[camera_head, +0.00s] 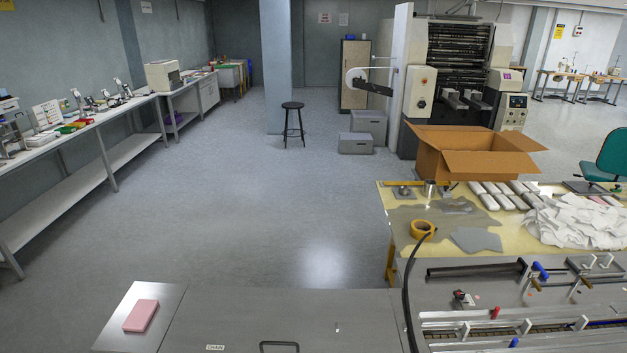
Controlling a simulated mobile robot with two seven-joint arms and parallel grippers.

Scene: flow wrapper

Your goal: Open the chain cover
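The chain cover (265,318) is a flat grey metal panel at the bottom of the head view. A small white label (215,347) on it reads "CHAIN". A black handle (279,346) sits at its near edge, partly near the bottom of the picture. The cover lies flat and looks closed; its near edge is cut off by the frame. Neither of my grippers shows in this view.
A pink block (141,315) lies on the metal surface left of the cover. A black cable (407,290) rises by the cover's right side. The machine's rails (530,325) are at the right, with a cluttered yellow table (400,235) behind. Open floor lies beyond the cover.

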